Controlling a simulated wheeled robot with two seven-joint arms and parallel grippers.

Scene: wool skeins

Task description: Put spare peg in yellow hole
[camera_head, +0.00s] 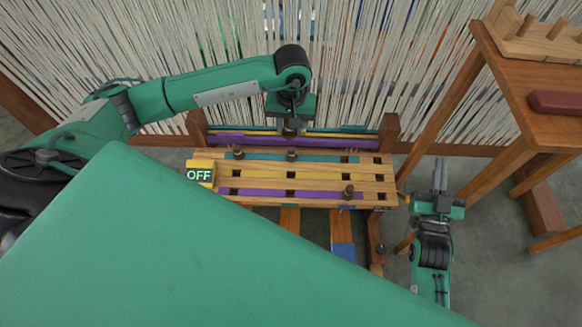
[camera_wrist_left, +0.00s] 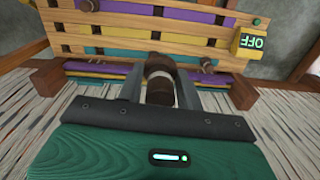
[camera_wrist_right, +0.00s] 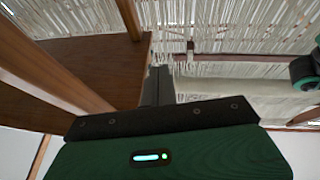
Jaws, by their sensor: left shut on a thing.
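My left gripper (camera_head: 291,124) is shut on a dark brown peg, just behind the far edge of the wooden peg board (camera_head: 262,183). In the left wrist view the held peg (camera_wrist_left: 159,88) stands between the two fingers. The board has a teal, a yellow and a purple strip with dark square holes. One peg (camera_head: 348,191) stands in the purple strip at right. The yellow strip's holes (camera_head: 291,175) look empty. My right gripper (camera_head: 440,176) looks shut and empty, right of the board.
A yellow box marked OFF (camera_head: 201,172) sits at the board's left end. A loom with pale hanging threads (camera_head: 360,60) stands behind. A wooden table (camera_head: 545,95) with a dark red block (camera_head: 555,103) is at right. My green body hides the lower left.

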